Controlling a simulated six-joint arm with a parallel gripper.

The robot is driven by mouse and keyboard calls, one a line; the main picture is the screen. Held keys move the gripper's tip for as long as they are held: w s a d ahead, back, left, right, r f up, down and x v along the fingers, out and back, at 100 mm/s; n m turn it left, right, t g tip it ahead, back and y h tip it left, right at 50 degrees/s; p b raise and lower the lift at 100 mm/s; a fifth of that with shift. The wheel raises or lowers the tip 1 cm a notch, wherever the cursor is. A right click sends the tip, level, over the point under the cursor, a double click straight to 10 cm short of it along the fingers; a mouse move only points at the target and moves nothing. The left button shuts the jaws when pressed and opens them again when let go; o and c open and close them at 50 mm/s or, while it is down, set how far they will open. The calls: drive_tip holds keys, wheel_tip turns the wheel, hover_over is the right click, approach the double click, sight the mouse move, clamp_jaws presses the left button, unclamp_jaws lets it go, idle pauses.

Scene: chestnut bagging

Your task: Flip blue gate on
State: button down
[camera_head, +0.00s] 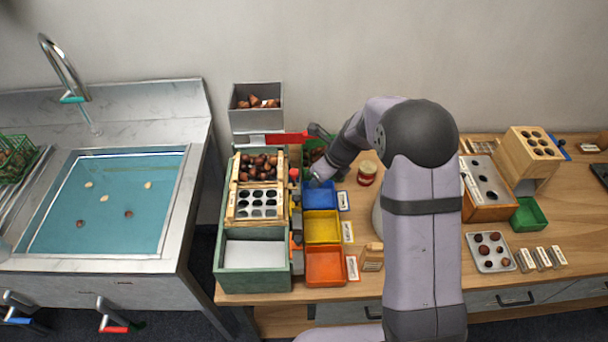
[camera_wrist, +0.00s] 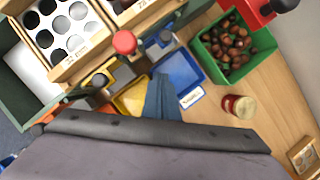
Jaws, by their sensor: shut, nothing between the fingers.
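The blue bin (camera_head: 319,196) stands on the table beside the sorting box, above the yellow bin (camera_head: 322,228) and orange bin (camera_head: 325,265). It also shows in the wrist view (camera_wrist: 182,72). A row of small gate levers runs between the box and the bins. A red knob (camera_head: 294,173) stands at its far end and shows large in the wrist view (camera_wrist: 124,42). A dark blue-grey lever piece (camera_wrist: 166,39) sits beside the blue bin; its position is unclear. My gripper (camera_head: 316,180) is shut and empty over the blue bin, its narrow fingers (camera_wrist: 161,80) pointing toward the bin's near edge.
The sorting box (camera_head: 222,268) holds a perforated plate and chestnuts. A green bin of chestnuts (camera_wrist: 206,48) and a red-labelled jar (camera_head: 367,173) stand close to the gripper. My arm covers part of the table.

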drive_tip(key=shift+w+a+f+p, duration=0.5)
drive_tip(key=shift+w+a+p, duration=0.3)
drive_tip(key=shift+w+a, duration=0.1)
drive_tip(key=shift+w+a+f+p, duration=0.5)
drive_tip(key=shift+w+a+p, duration=0.25)
drive_tip(key=shift+w+a, duration=0.1)
drive_tip(key=shift+r, duration=0.1)
